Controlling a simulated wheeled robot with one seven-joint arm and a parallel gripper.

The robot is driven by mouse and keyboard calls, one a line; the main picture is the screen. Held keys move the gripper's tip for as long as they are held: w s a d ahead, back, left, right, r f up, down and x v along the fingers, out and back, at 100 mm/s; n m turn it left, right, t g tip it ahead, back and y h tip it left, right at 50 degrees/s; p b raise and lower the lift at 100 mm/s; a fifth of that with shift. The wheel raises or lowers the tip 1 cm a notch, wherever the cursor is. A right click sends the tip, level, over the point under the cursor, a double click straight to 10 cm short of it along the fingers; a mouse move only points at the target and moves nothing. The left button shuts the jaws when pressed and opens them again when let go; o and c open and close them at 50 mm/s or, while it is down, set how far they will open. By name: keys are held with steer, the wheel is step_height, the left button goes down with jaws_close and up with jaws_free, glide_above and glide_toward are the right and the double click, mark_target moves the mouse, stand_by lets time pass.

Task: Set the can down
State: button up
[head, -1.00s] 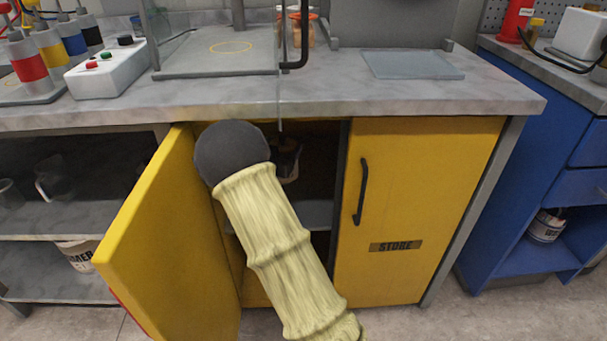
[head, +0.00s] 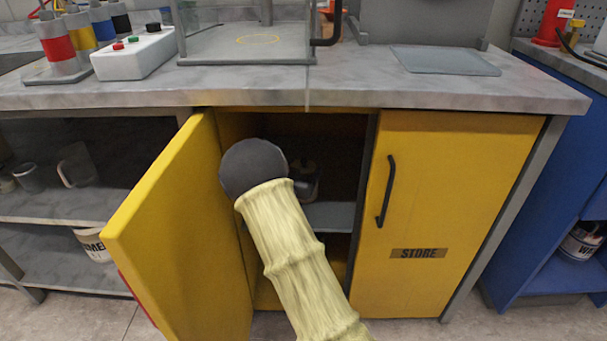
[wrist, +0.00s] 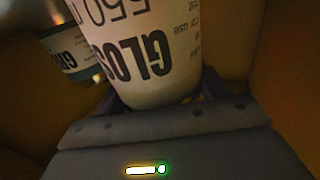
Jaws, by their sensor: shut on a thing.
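In the wrist view, a pale can (wrist: 150,60) with dark "GLOSS" lettering, shown upside down, sits between the fingers of my gripper (wrist: 160,92), which is shut on it. The can's far end is cut off by the frame, and what is under it is hidden. In the head view, my arm reaches into the open left side of the yellow cabinet (head: 420,180). A dark shape (head: 303,182) shows above the inner shelf (head: 335,215); I cannot tell whether it is my gripper or a can. My forearm hides much of the opening.
A second can (wrist: 65,55) with a green label stands left of the held one in the wrist view. The open yellow door (head: 165,230) is close on the left of my arm. The closed right door has a black handle (head: 386,190). The worktop (head: 350,92) is above.

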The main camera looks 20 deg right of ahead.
steer(key=shift+r, duration=0.1)
steer(key=o, duration=1.7)
steer(key=shift+s+a, duration=0.35)
steer(key=p+v, duration=0.1)
steer(key=v, duration=1)
steer(key=shift+p, duration=0.35)
